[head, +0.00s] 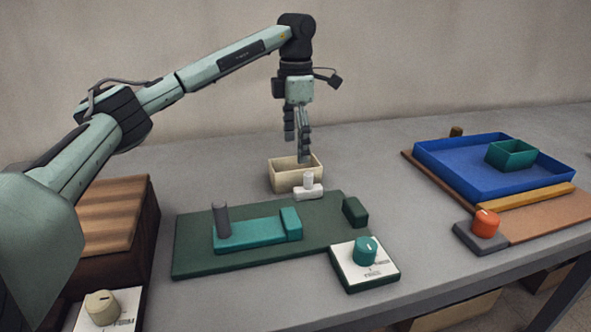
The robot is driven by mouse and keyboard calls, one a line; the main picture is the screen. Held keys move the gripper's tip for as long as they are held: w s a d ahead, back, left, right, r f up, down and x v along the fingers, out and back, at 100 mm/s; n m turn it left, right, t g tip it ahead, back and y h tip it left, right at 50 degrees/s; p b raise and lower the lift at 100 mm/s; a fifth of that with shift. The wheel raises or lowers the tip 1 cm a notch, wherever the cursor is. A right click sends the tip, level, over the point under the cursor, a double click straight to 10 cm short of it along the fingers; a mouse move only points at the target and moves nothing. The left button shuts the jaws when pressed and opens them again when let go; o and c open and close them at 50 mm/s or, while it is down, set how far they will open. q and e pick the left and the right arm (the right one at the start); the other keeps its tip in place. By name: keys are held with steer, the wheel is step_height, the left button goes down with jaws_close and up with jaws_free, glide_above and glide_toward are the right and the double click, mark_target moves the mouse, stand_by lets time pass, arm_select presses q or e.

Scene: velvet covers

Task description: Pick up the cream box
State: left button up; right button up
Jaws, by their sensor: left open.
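The cream box (291,181) is a small open-topped box on the grey table, behind the dark green mat. My left gripper (302,157) points down from above with its fingers spread. One fingertip overlaps the box's opening in the head view; I cannot tell whether it is inside the box or just behind or above it. The box rests on the table. My right gripper is not in view.
A white T-shaped piece (308,189) stands right in front of the box. The dark green mat (190,258) holds a teal block (257,236) with a grey post. A teal knob (366,250) is at front, a blue tray (455,178) at right, a wooden box (108,215) at left.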

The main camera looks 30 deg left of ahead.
mark_target(295, 171)
arm_select(q)
steer(key=f, duration=0.7)
steer(key=shift+s, duration=0.25)
steer(key=shift+c, duration=0.6)
steer(key=c, duration=1.2)
